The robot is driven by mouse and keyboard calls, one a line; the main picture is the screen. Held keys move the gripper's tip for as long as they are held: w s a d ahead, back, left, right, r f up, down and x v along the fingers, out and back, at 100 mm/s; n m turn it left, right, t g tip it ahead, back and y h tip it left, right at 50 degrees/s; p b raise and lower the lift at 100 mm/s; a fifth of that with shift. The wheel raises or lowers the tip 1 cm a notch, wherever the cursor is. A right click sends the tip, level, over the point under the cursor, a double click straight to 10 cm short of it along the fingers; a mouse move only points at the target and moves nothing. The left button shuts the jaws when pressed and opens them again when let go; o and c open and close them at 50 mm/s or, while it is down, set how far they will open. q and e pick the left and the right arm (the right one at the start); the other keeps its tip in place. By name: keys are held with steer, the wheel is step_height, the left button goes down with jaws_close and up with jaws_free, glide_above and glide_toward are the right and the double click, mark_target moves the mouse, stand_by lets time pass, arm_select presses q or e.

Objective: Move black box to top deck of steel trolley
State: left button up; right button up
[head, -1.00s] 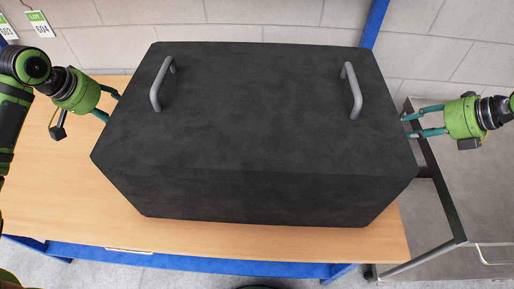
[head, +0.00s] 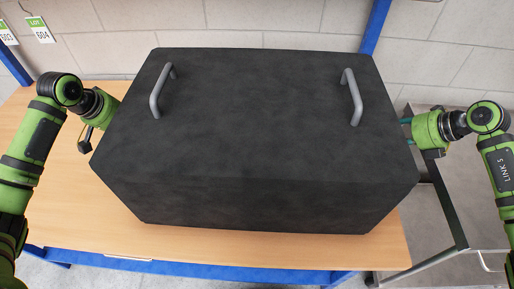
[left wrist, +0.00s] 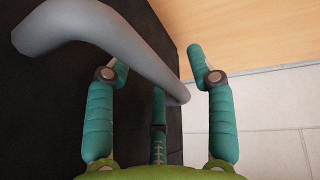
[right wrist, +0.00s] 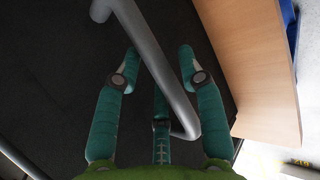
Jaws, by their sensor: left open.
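The black box (head: 260,130), large with two grey handles (head: 162,90) on its upper face, rests on the wooden table. My left gripper (head: 98,107) is at its left side, fingertips hidden behind the box's edge. In the left wrist view its open fingers (left wrist: 158,78) have a grey handle (left wrist: 100,30) across and in front of them. My right gripper (head: 428,130) is at the right side. In the right wrist view its fingers (right wrist: 157,70) are spread, with a grey bar (right wrist: 150,50) between them. The steel trolley (head: 447,200) stands right of the table, partly hidden by my right arm.
The wooden table (head: 50,150) has a blue frame (head: 200,270) and blue uprights (head: 375,25) at the back. A pale block wall (head: 270,25) stands close behind. Bare tabletop shows left and in front of the box.

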arm_select(q)
steer(key=c, duration=0.6)
arm_select(e)
steer(key=c, duration=0.6)
arm_select(q)
jaws_close()
arm_select(e)
jaws_close()
arm_select(q)
steer(key=shift+w+r, duration=0.2)
arm_select(e)
steer(key=shift+w+r, duration=0.2)
steer(key=shift+r, duration=0.05)
arm_select(q)
steer(key=shift+r+p, duration=0.15)
steer(key=shift+p, duration=0.15)
arm_select(e)
steer(key=shift+r, duration=0.1)
